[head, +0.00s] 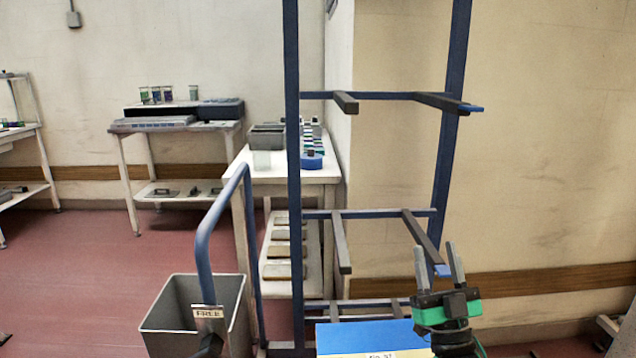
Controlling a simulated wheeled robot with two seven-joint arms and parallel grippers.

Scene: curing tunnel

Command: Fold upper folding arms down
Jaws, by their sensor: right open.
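A tall blue rack frame (292,180) stands ahead of me. On its upper crossbar are two dark folding arms, the upper left arm (345,102) and the upper right arm (440,101), both jutting out towards me. The right one has a blue tip. Two lower arms, left (341,245) and right (420,235), also jut out from a lower crossbar. My right gripper (438,250) points up at the lower right, with its two grey fingers apart and empty. In the picture it overlaps the blue tip of the lower right arm; I cannot tell whether they touch.
A grey bin (168,315) and a bent blue rail (212,220) with a "FREE" label (208,313) stand front left. A blue and yellow box top (370,338) is below the rack. A white table (270,170) stands behind it. Red floor lies open at left.

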